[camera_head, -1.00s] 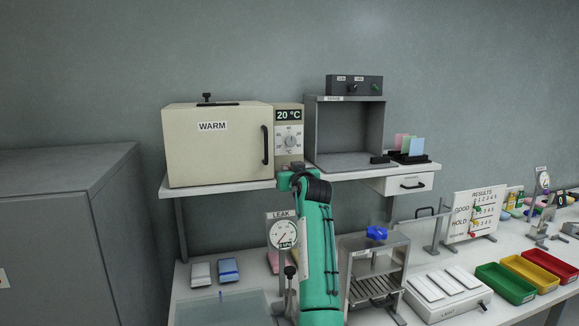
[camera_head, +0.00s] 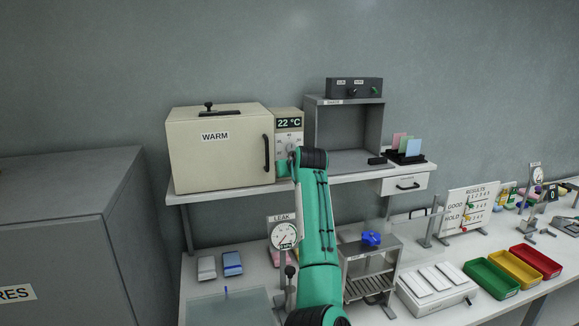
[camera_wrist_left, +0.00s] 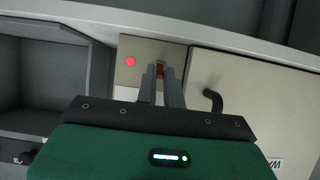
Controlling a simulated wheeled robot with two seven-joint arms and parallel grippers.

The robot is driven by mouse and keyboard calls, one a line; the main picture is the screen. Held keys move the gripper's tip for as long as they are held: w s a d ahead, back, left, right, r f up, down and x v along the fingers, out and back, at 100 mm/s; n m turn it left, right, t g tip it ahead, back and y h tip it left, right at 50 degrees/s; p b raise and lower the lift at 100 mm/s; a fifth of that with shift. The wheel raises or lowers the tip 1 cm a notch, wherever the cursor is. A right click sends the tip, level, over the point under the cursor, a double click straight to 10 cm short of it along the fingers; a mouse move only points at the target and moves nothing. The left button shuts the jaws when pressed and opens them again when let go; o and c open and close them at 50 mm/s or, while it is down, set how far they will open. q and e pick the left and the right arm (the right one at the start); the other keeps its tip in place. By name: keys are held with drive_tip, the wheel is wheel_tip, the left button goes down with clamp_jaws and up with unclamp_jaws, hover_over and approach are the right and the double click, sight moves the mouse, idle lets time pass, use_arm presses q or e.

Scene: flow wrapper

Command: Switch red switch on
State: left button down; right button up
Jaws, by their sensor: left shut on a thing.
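The red switch (camera_wrist_left: 160,71) sits on the beige control panel (camera_wrist_left: 135,84) of the WARM oven (camera_head: 219,153). In the left wrist view, my left gripper (camera_wrist_left: 162,75) has its fingertips at the panel, closed around the red switch, which is mostly hidden between them. A round red lamp (camera_wrist_left: 130,61) glows on the panel beside the fingers. In the head view, my green left arm reaches up to the panel's lower part and hides the switch and fingertips. The oven display (camera_head: 289,123) reads 22 °C. My right gripper is in neither view.
The oven's black door handle (camera_wrist_left: 212,100) is close beside the fingers. The shelf edge (camera_head: 345,178) runs below the oven. An open grey cabinet (camera_head: 349,130) stands to its right. The LEAK gauge (camera_head: 284,236) and a blue-knobbed stand (camera_head: 371,239) flank the arm below.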

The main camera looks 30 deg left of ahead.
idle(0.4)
use_arm(q)
drive_tip(key=c, duration=1.5)
unclamp_jaws()
drive_tip(key=b+v, duration=0.4)
drive_tip(key=v, duration=0.9)
drive_tip(key=shift+s+d+r, duration=0.1)
drive_tip(key=shift+d+r, duration=0.15)
drive_tip(key=shift+r, duration=0.1)
